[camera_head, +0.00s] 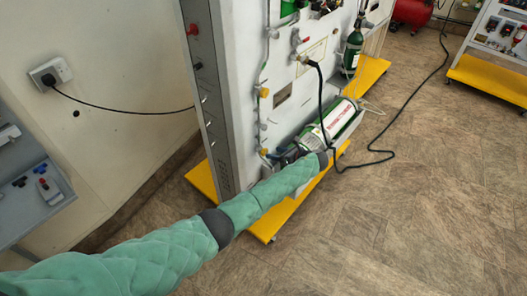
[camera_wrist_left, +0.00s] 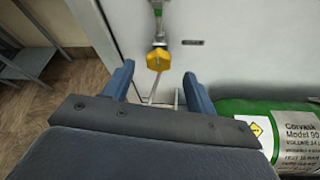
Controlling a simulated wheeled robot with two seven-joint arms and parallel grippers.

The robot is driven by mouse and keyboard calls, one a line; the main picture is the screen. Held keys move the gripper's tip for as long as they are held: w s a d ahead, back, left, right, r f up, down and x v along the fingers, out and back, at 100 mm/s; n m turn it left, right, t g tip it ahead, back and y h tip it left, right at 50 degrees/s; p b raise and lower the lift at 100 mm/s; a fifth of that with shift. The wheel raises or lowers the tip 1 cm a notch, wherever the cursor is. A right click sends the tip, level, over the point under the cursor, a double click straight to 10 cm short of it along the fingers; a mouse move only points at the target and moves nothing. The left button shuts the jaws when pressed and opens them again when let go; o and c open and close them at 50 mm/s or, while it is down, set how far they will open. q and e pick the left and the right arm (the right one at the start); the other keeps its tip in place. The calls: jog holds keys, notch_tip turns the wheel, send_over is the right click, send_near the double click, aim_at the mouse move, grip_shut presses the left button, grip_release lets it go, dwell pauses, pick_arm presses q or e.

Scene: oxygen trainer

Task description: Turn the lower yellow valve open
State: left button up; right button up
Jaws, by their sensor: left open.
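The lower yellow valve (camera_head: 263,152) sits low on the white panel, near its left edge. In the left wrist view the yellow valve knob (camera_wrist_left: 158,60) is on a vertical pipe, just beyond and between my fingertips. My left gripper (camera_wrist_left: 158,74) is open, with one blue finger on each side of the knob's line and nothing held. In the head view my left gripper (camera_head: 272,156) is small and partly hidden behind my arm, close to the lower valve. I cannot tell whether a finger touches the knob. My right gripper is in neither view.
Another yellow valve (camera_head: 264,92) is higher on the panel (camera_head: 240,100). A green and white cylinder (camera_head: 335,120) lies beside my gripper; it also shows in the wrist view (camera_wrist_left: 250,108). A black hose (camera_head: 379,152) runs over the floor. A yellow base (camera_head: 268,224) juts out below.

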aim_at(266, 152)
pick_arm(q)
jog(key=p+x, duration=0.1)
jog(key=x, duration=0.6)
jog(key=shift+w+a+f, duration=0.1)
jog(key=shift+a, duration=0.05)
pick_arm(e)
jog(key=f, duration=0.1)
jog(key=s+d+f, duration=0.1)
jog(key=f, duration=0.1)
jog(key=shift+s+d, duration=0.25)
pick_arm(q)
jog(key=c, duration=1)
jog(key=shift+p, duration=0.35)
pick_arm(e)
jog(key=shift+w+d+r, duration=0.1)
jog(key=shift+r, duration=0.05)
